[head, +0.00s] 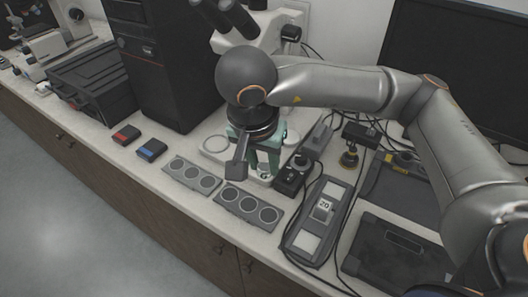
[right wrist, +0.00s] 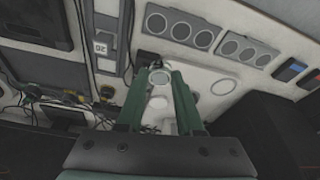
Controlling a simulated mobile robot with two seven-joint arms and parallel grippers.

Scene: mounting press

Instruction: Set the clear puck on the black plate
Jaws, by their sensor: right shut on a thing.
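My right gripper (head: 264,170) has green fingers and points down at the bench, left of the small black stand. In the right wrist view (right wrist: 160,77) its fingers close around a pale round puck (right wrist: 160,78) at their tips. The clear puck also shows in the head view (head: 264,174), low between the fingers; I cannot tell if it touches the bench. A small black plate-like base (head: 290,182) with a knob stands just right of the fingertips, partly hidden by them in the wrist view (right wrist: 149,57). My left gripper is not in view.
Two grey trays (head: 233,199) with round wells lie left of and in front of the gripper. A long grey unit marked 20 (head: 301,243) and a black tablet-like case (head: 392,266) stand right. Microscope (head: 257,30) and cables crowd the back.

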